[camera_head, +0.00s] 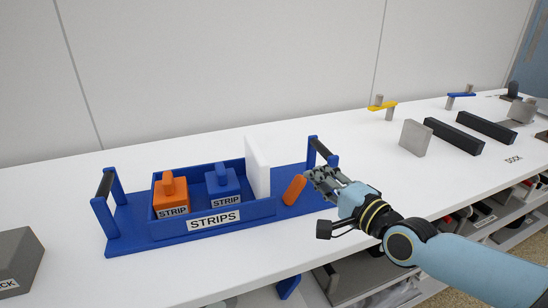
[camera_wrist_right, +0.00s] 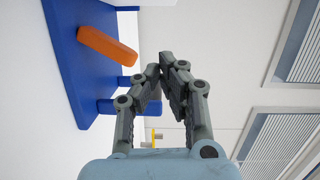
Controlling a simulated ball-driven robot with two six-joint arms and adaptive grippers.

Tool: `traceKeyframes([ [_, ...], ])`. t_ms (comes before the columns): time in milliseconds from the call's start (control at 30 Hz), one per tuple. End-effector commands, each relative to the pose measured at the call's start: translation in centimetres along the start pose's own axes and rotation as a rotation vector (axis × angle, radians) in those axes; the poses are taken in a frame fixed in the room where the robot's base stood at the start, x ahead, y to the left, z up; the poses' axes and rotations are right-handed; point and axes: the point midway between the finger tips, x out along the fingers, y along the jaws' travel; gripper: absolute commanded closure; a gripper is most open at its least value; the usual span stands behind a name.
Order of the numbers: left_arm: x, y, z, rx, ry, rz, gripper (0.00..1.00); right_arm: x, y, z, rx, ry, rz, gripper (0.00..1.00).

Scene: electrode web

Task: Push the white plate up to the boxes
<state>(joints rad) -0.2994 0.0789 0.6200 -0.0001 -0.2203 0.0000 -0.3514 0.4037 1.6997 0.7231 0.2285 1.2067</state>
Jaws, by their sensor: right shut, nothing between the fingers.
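The white plate (camera_head: 258,168) stands upright across the blue tray (camera_head: 143,238) labelled STRIPS, towards its right end. Left of it in the tray are a blue box (camera_head: 223,182) and an orange box (camera_head: 170,196), each with a knob and a STRIP label. A gap shows between plate and blue box. A tilted orange bar (camera_head: 294,190) is right of the plate; it also shows in the right wrist view (camera_wrist_right: 108,46). My right gripper (camera_head: 316,178) is shut and empty, right of the orange bar, near the tray's right handle. My left gripper is not in view.
Black-gripped handles rise at the tray's left end (camera_head: 105,185) and right end (camera_head: 322,150). A grey block (camera_head: 18,262) stands at the left. Grey and black blocks (camera_head: 454,137) stand at the right. Shelves lie below the table's front edge.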

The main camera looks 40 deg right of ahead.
Motion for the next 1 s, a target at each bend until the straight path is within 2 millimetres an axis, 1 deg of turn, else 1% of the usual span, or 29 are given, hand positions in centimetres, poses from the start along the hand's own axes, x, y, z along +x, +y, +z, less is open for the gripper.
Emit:
traceKeyframes([
  [33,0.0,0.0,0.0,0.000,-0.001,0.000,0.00,0.2,-0.2,-0.6,0.023,0.014,-0.019,1.00],
  [100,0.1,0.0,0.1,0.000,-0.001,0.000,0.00,0.5,-0.5,-1.0,0.042,0.024,-0.034,1.00],
  [167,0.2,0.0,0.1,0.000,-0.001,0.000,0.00,1.0,-0.5,-1.0,0.045,0.026,-0.037,1.00],
  [267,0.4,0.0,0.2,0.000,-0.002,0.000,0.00,2.4,-0.5,-1.0,0.043,0.025,-0.037,1.00],
  [500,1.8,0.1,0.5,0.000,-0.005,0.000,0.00,7.5,-0.5,-1.1,0.042,0.025,-0.037,1.00],
  [633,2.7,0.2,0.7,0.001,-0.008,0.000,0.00,10.2,-0.5,-1.1,0.042,0.025,-0.036,1.00],
  [667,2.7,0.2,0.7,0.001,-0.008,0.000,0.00,10.5,-0.6,-0.9,0.043,0.024,-0.034,1.00],
  [700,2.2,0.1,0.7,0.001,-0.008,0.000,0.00,10.5,-0.8,0.0,0.046,0.024,-0.032,1.00],
  [800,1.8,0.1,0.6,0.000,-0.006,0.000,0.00,10.8,-1.0,1.3,0.044,0.024,-0.033,1.00],
  [1000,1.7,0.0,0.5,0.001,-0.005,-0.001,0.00,11.2,-1.0,2.6,0.041,0.024,-0.033,1.00],
])
